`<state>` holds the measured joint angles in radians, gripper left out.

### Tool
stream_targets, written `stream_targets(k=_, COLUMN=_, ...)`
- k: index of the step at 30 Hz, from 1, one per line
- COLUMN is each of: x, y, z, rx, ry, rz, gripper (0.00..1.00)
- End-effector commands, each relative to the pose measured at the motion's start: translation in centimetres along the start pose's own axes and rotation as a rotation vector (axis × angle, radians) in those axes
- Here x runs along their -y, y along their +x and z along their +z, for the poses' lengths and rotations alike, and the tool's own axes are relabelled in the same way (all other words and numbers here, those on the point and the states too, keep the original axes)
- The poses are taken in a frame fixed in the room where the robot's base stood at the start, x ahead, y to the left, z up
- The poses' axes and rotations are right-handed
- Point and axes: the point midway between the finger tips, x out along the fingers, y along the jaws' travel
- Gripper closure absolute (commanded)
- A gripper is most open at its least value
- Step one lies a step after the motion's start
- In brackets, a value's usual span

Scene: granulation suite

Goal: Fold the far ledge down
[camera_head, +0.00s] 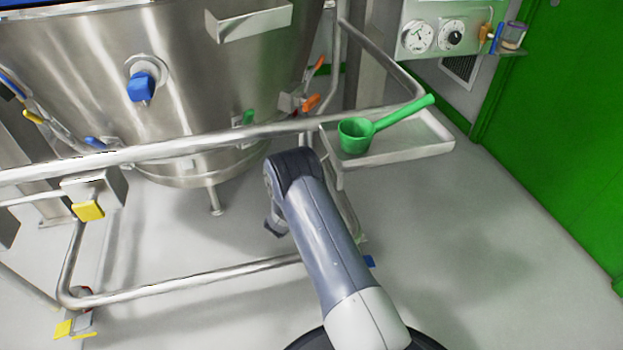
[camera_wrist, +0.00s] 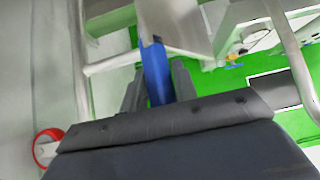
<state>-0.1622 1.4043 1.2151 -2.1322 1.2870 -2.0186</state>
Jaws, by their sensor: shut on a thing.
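A pale metal ledge (camera_head: 415,150), shaped like a shallow tray, stands out level at the right end of the rail. In the wrist view, my gripper (camera_wrist: 157,85) is shut on a blue lever (camera_wrist: 152,62), with one finger on each side. The lever meets a grey metal panel (camera_wrist: 178,22); I cannot tell whether this is the ledge's underside. In the head view my arm hides the gripper and most of what it holds.
A steel vessel (camera_head: 205,85) stands behind the tubular rail (camera_head: 160,150). Yellow tabs (camera_head: 88,211) are at the left. A gauge panel (camera_head: 445,28) is at the back. A green door (camera_head: 560,120) is on the right. The floor at right is clear.

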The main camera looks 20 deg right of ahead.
Motion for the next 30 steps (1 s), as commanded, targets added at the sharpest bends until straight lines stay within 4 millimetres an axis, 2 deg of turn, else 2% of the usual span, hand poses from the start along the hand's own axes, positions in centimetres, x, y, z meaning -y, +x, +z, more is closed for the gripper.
stream_targets(k=11, x=-0.4, y=-0.1, z=-0.1, rx=0.003, ry=-0.001, rz=0.008, gripper=1.00)
stream_targets(k=12, x=-0.4, y=-0.1, z=0.0, rx=0.003, ry=-0.001, rz=0.008, gripper=0.69)
stream_targets(k=16, x=-0.3, y=-0.1, z=0.0, rx=0.003, ry=-0.001, rz=0.006, gripper=0.58)
stream_targets(k=25, x=-0.1, y=-0.4, z=0.1, rx=0.003, ry=0.000, rz=0.003, gripper=0.58)
stream_targets(k=30, x=0.1, y=-2.9, z=0.1, rx=0.006, ry=-0.004, rz=0.004, gripper=0.58)
